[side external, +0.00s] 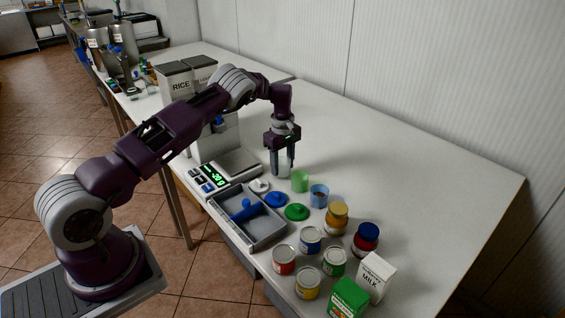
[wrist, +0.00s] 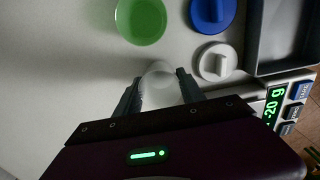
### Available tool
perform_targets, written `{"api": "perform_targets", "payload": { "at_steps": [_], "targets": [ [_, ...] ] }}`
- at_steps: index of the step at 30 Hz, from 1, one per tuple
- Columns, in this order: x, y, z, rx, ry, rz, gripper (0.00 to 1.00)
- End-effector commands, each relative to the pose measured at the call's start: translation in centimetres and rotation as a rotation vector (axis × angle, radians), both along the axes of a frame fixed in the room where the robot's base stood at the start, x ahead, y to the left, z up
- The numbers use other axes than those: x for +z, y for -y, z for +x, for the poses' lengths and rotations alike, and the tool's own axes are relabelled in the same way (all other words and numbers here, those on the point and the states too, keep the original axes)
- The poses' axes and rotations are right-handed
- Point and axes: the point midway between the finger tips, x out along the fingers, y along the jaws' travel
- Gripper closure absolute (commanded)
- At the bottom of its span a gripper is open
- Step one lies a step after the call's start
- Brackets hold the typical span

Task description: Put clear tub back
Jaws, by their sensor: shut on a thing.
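My gripper (side external: 283,168) is shut on the clear tub (wrist: 160,80), which shows pale and see-through between the two fingertips in the wrist view. The tub is at the back of the green tub (side external: 300,181), near the scale (side external: 238,165). I cannot tell whether the tub's base touches the table. The green tub (wrist: 141,20) is also in the wrist view, apart from my fingers. A blue tub (side external: 319,196) stands beyond it. A white lid (wrist: 215,62) and a blue lid (wrist: 212,15) lie close to my right finger.
A green lid (side external: 297,212) lies by the grey tray (side external: 268,233), which holds a blue scoop (side external: 244,211). The scale's green display shows a negative reading. Several cans, jars and a milk carton (side external: 375,276) stand at the front. The table (side external: 400,180) towards the wall is clear.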

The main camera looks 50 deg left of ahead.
Motion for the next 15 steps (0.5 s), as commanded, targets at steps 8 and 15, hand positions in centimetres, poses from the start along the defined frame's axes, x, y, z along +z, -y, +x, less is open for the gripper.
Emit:
{"api": "perform_targets", "payload": {
  "at_steps": [8, 15],
  "targets": [
    [-0.33, 0.00, 0.00, 0.000, 0.000, 0.000, 0.97],
    [-0.34, 0.00, 0.00, 0.000, 0.000, 0.000, 0.97]
  ]
}}
